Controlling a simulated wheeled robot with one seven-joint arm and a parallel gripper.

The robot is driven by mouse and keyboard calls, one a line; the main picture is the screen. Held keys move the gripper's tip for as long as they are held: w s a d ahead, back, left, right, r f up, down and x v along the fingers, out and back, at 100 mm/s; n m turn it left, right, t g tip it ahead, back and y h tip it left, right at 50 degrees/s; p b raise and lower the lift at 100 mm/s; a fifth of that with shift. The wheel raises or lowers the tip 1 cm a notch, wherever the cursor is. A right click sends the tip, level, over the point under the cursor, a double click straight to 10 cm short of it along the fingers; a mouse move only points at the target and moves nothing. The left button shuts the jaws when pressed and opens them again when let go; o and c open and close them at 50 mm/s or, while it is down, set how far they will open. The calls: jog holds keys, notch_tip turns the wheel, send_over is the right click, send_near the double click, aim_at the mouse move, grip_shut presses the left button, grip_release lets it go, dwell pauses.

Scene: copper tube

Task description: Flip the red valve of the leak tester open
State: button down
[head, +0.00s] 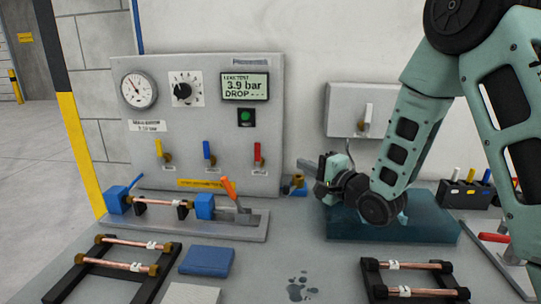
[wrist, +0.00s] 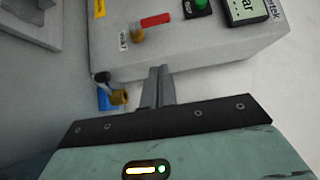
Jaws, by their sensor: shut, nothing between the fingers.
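The leak tester is a grey panel (head: 205,125) against the wall. Its red valve (head: 259,153) is at the lower right, with the red handle pointing up from a brass body. In the wrist view the red valve (wrist: 155,19) is near the top, its handle lying toward the right of the picture. My gripper (head: 304,164) is to the right of the panel's lower right corner, apart from the valve. The wrist view shows my gripper (wrist: 160,73) with its fingers together and empty, below the valve in the picture.
Yellow (head: 160,150) and blue (head: 208,150) valves sit left of the red one. A brass fitting (wrist: 119,97) is near my fingers. A clamp fixture with an orange lever (head: 229,188) stands in front of the panel. A grey box (head: 362,110) hangs on the wall at right.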

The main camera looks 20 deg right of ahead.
aim_at(258, 156)
jog(key=w+a+p, duration=0.3)
jog(key=w+a, duration=0.3)
jog(key=w, duration=0.3)
jog(key=shift+a, duration=0.35)
